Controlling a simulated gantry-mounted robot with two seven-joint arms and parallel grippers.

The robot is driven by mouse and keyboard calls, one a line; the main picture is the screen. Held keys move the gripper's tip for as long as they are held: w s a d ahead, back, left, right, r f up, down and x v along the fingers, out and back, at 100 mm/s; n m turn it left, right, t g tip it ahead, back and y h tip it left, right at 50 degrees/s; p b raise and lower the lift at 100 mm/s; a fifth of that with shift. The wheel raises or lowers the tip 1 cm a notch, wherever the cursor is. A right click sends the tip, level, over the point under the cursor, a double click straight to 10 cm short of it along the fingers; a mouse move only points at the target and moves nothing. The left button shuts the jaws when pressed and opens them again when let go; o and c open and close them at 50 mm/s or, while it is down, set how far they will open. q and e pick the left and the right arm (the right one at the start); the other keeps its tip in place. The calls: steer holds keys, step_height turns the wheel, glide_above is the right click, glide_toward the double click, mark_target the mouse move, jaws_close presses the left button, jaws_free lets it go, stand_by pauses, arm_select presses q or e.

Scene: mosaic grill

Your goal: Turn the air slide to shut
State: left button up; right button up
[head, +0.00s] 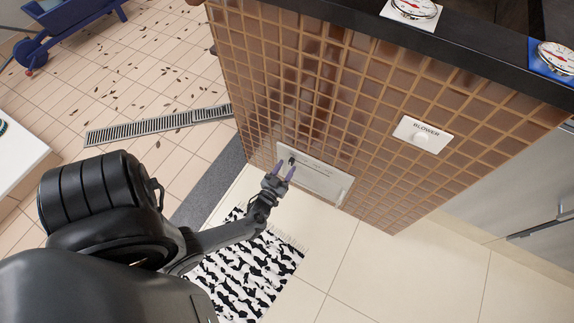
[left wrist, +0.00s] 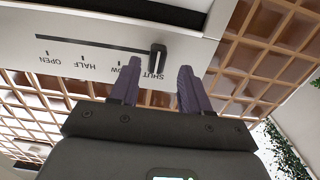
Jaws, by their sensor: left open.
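The air slide panel (head: 325,186) is a pale metal plate low on the tiled grill front. In the left wrist view the plate (left wrist: 100,58) appears upside down, with a line scale marked OPEN, HALF, LOW and SHUT. Its small dark knob with a light face (left wrist: 157,60) stands at the SHUT end of the scale. My left gripper (head: 284,171) is open at the panel's left end. In the left wrist view its two purple fingers (left wrist: 159,78) point at the knob, one to each side; I cannot tell whether they touch it. My right gripper is out of view.
A BLOWER switch plate (head: 422,135) is on the tiled wall, with gauges (head: 412,8) on the dark counter above. A black-and-white rug (head: 245,275) lies below my left arm. A floor drain (head: 160,124) and a blue cart (head: 70,18) are at the left.

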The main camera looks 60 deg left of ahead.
arm_select(q)
steer(key=p+v, duration=0.2)
steer(key=v, duration=0.7)
steer(key=shift+s+p, duration=0.2)
steer(key=shift+p, duration=0.1)
steer(key=shift+f, duration=0.15)
